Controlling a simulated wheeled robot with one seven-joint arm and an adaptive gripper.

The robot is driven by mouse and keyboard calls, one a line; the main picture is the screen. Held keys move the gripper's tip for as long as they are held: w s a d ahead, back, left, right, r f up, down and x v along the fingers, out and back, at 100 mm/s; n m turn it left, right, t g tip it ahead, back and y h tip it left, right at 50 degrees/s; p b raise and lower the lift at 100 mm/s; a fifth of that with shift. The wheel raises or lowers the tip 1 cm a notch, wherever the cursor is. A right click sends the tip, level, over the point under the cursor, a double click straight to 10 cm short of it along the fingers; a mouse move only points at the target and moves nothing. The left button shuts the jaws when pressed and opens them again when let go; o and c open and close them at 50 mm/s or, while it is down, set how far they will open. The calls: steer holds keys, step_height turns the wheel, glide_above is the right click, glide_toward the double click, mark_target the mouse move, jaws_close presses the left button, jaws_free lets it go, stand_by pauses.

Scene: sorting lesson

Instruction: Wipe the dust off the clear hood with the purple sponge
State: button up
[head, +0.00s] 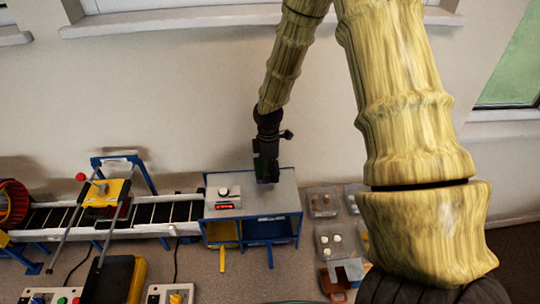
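My gripper (266,168) is small and dark in the head view. It points down at the grey top of a blue-framed box (283,203), over or touching its back part; I cannot tell which. A faint purple tint shows at its fingertips, perhaps the purple sponge, but it is too small and dark to be sure. Whether the fingers are open or shut does not show. I cannot clearly make out a clear hood or any dust on it.
A conveyor (155,214) runs left from the box, with a yellow unit (107,192) under a blue arch. Clear trays (322,203) with small pieces stand to the right. Switch boxes (170,294) lie in front.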

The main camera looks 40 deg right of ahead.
steer(key=shift+w+r, duration=0.25)
steer(key=shift+r, duration=0.4)
steer(key=shift+s+r, duration=0.25)
steer(key=shift+r, duration=0.9)
steer(key=shift+w+f, duration=0.1)
steer(key=shift+w, duration=0.05)
steer(key=shift+d, duration=0.1)
